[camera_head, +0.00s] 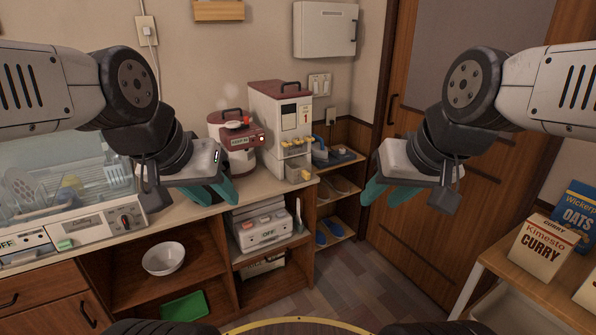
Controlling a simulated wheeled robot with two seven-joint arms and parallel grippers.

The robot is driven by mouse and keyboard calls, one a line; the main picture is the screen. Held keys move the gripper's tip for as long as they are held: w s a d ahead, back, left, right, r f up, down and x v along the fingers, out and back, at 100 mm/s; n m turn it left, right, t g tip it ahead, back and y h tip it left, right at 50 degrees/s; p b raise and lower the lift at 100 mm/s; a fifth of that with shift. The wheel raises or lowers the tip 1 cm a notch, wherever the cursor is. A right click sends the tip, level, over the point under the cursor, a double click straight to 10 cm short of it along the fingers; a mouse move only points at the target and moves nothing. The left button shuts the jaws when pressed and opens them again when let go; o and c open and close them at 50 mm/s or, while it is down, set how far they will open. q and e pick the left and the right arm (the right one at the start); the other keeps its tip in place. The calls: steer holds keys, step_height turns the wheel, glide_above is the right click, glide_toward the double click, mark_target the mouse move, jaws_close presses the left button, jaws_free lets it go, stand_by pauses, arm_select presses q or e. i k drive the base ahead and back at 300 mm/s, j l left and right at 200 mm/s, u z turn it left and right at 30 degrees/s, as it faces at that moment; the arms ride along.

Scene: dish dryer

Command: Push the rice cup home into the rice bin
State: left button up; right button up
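The rice bin (266,112) is a tall white dispenser with a dark red-brown lid and handle, standing on the counter near its right end. A row of yellow levers runs across its front. The small pale rice cup (299,174) is low at the bin's front and appears to stick out from it. My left gripper (222,188) is in front of the counter, left of the bin, with its teal fingers apart and empty. My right gripper (385,191) hangs right of the bin, before the wooden door, also open and empty. Neither touches the cup.
A steaming red-and-white rice cooker (232,140) stands just left of the bin. A dish dryer (70,205) fills the left counter. Shelves below hold a white bowl (163,258) and a green tray (185,306). Food boxes (543,247) stand on a table at right.

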mark_target(297, 170)
steer(key=i+l, duration=0.4)
steer(key=i, duration=0.15)
steer(key=i+l+z, duration=0.15)
steer(key=i+l, duration=0.25)
steer(key=i, duration=0.2)
